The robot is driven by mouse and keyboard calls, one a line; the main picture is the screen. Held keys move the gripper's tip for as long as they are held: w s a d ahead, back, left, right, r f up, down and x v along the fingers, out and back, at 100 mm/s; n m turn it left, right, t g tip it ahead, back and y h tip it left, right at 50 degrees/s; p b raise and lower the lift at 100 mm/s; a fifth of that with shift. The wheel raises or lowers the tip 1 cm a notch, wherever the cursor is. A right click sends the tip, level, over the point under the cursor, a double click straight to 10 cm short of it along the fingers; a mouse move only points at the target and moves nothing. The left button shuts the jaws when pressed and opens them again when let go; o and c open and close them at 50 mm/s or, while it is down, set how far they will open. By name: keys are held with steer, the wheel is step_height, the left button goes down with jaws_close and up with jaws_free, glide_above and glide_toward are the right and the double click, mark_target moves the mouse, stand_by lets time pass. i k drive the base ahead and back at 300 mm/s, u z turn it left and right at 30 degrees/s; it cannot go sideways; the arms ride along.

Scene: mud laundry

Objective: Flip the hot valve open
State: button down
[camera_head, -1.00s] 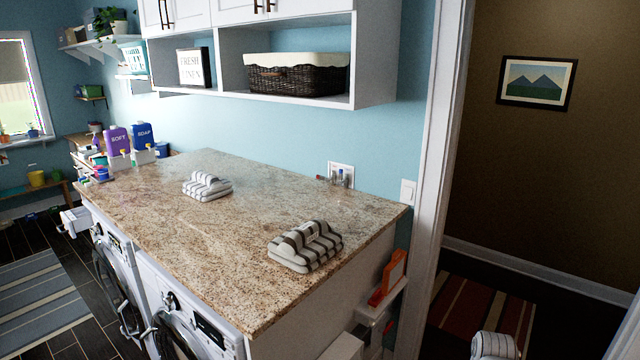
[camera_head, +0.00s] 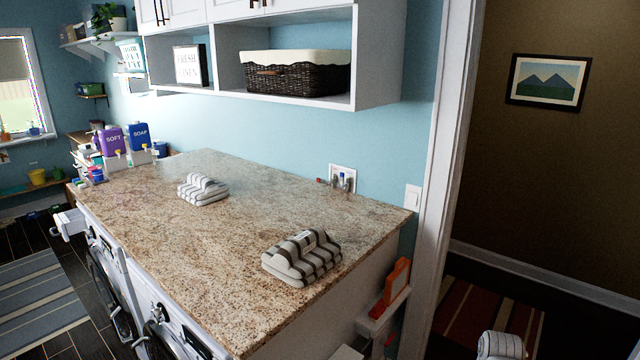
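A white valve box (camera_head: 343,179) is set in the blue wall just above the back edge of the granite counter. Small fittings show in front of it, with a red part (camera_head: 321,181) at its left and a blue part near its middle. They are too small to tell which way each handle is turned. My gripper is not in view, and nothing touches the valve box.
Two striped folded towels (camera_head: 302,257) and (camera_head: 203,189) lie on the granite counter (camera_head: 190,250). A wicker basket (camera_head: 297,77) sits in the shelf above. A light switch (camera_head: 412,197) and door frame are to the right. The counter before the valves is clear.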

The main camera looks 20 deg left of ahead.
mark_target(318, 180)
steer(key=z, duration=0.05)
steer(key=i, duration=1.05)
steer(key=u, duration=0.6)
